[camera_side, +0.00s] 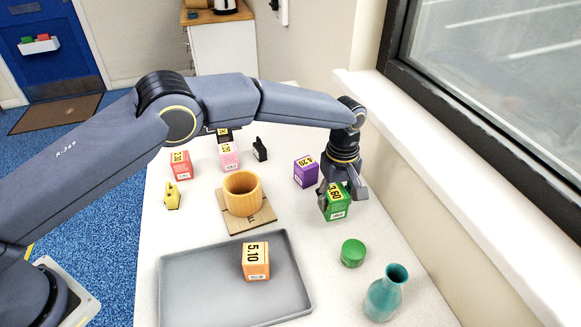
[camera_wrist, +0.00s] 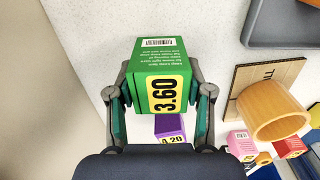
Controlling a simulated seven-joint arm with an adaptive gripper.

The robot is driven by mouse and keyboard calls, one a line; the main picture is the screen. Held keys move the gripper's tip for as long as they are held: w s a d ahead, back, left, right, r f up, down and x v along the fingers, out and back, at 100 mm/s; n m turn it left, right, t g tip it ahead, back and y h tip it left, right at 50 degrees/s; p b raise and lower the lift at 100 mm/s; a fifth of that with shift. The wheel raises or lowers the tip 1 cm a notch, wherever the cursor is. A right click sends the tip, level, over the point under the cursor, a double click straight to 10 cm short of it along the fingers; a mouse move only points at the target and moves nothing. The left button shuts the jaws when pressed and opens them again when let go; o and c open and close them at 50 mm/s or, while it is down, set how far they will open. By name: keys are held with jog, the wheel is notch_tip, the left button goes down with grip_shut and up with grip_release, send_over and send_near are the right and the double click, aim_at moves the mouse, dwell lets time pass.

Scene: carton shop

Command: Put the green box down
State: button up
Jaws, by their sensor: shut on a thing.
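I cannot tell whether the box's underside touches the white tabletop.
A purple box (camera_side: 306,171) stands just behind the green box. A green round piece (camera_side: 352,253) and a teal vase (camera_side: 386,293) stand in front. A grey tray (camera_side: 190,290) holds an orange box (camera_side: 256,261). A wooden pot (camera_side: 243,194) stands at left. The window sill borders the right.

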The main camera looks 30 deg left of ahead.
aim_at(335, 207)
jog(key=shift+w+d+f, duration=0.15)
jog(key=shift+w+f, duration=0.15)
jog(key=shift+f, duration=1.6)
jog(key=o, duration=1.2)
jog(key=shift+f, duration=0.15)
